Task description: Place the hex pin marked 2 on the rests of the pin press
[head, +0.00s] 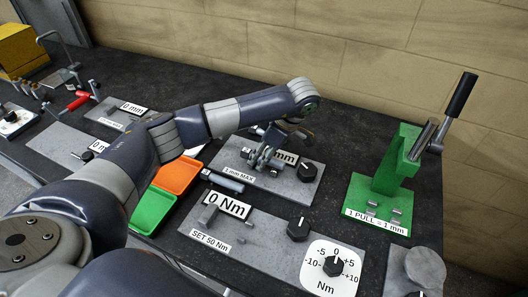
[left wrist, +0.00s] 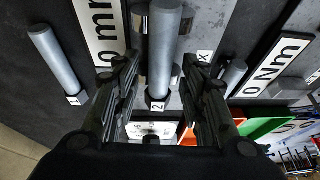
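The hex pin marked 2 (left wrist: 163,50) is a grey rod with a white "2" tag at its near end. It lies across the gauge fixture (head: 240,181) labelled "1 mm MAX". My left gripper (head: 270,150) is over that fixture. In the left wrist view its fingers (left wrist: 158,80) stand on either side of the pin, with visible gaps, so it is open. In the head view the gripper mostly hides the pin. The green pin press (head: 392,165) stands to the right, with two small grey rests (head: 384,211) on its base and a black-handled lever. My right gripper is not in view.
A pin marked 1 (left wrist: 58,60) lies left of the fingers in the wrist view. A torque plate (head: 250,243) with black knobs is in front. Orange (head: 177,175) and green (head: 152,210) trays lie under my left arm. Dark bench is clear between fixture and press.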

